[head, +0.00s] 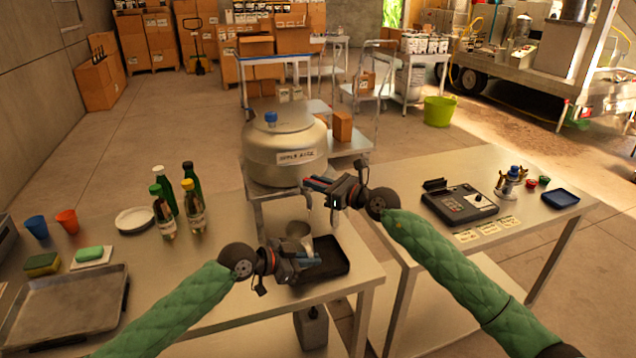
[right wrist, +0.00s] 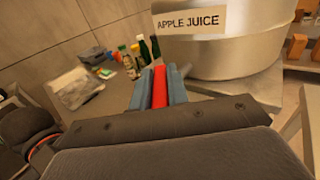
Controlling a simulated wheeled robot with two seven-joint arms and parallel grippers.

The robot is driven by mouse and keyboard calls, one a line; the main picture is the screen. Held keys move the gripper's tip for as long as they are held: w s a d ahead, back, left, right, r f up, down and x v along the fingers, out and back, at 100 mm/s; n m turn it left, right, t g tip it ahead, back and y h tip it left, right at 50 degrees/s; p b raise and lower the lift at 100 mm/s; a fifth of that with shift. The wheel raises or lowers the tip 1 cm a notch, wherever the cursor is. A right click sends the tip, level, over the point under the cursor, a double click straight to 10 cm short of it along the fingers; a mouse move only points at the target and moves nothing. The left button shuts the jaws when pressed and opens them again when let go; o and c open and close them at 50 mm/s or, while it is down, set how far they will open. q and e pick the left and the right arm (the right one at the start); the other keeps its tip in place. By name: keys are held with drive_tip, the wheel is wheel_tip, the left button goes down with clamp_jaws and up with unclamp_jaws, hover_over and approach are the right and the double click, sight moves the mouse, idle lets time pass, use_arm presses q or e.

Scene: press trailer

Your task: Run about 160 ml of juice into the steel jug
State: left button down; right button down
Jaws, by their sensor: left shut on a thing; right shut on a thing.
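The steel tank (head: 285,150) labelled apple juice stands behind the near table; the label also shows in the right wrist view (right wrist: 190,22). My right gripper (head: 318,185) is at the tank's lower front, shut on a red tap lever (right wrist: 159,86) between its blue fingers. The tap's spout is hidden. The steel jug (head: 298,230) is below the tank's front, over or on a black tray (head: 335,268). My left gripper (head: 303,255) is shut on the jug, at its near side. The inside of the jug and any juice stream cannot be made out.
Bottles (head: 164,212), a plate (head: 135,220), cups (head: 66,221), a sponge (head: 42,264) and a metal tray (head: 65,312) are on the left table. The right table holds a dark device with a keypad (head: 460,204), cards and a blue tray (head: 561,197). A gap separates the tables.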

drive_tip(key=shift+s+a+r+m+t+h, duration=0.1)
drive_tip(key=shift+s+a+m+t+h, duration=0.15)
drive_tip(key=shift+m+t+h, duration=0.35)
drive_tip(key=shift+s+a+m+t+h, duration=0.2)
drive_tip(key=shift+m+t+h, duration=0.2)
drive_tip(key=shift+t, duration=0.3)
drive_tip(key=shift+m+t+h, duration=0.6)
drive_tip(key=shift+h, duration=0.1)
drive_tip(key=c, duration=1.4)
unclamp_jaws()
drive_tip(key=shift+o, duration=0.2)
drive_tip(key=shift+d, duration=0.1)
drive_tip(key=v, duration=1.2)
drive_tip(key=shift+w, duration=0.1)
